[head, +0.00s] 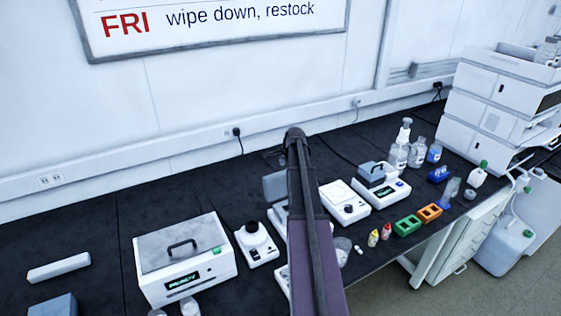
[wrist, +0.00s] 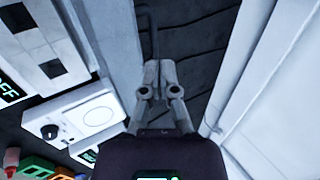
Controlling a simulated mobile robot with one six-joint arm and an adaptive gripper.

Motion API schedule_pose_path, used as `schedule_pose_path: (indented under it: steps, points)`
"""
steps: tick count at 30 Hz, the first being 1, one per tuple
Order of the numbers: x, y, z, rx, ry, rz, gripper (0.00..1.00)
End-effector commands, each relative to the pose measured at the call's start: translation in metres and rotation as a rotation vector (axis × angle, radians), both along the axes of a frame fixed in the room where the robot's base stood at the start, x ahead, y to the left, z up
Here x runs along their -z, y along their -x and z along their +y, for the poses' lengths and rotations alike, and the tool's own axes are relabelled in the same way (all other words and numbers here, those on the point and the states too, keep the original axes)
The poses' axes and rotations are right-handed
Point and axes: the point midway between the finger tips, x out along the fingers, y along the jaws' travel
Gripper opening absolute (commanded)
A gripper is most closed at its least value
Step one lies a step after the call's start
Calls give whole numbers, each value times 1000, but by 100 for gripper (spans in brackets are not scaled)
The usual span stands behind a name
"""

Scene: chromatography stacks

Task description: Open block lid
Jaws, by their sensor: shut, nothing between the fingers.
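In the head view a grey panel (head: 275,187) stands upright at the back of a white unit (head: 276,222), like a raised lid. My arm hides much of that unit. In the wrist view a pale block with dark square openings (wrist: 35,45) lies at the upper left, by a lit display. A light grey upright face (wrist: 92,35) is beside it, probably the same panel. My gripper (wrist: 157,72) is shut and empty, to the right of that face and apart from it, over the dark bench. In the head view my gripper is mostly hidden behind the arm.
A white knobbed plate unit (head: 344,203) and a white unit with a grey handled top (head: 377,190) stand right of my arm. A large lidded box (head: 184,258) stands left. The wall with its trunking (wrist: 235,70) is close on the gripper's right. A cable (wrist: 152,35) lies beyond the fingers.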

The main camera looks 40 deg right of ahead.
Motion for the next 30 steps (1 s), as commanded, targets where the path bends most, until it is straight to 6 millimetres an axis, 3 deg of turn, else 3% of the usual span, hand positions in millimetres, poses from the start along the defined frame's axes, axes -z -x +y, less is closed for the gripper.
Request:
schedule_pose_path:
  steps: [18, 30]
  points:
    - [-57, 23, 6, -1, 0, 0, 0]
    - [-77, 32, 9, -2, 0, 0, 0]
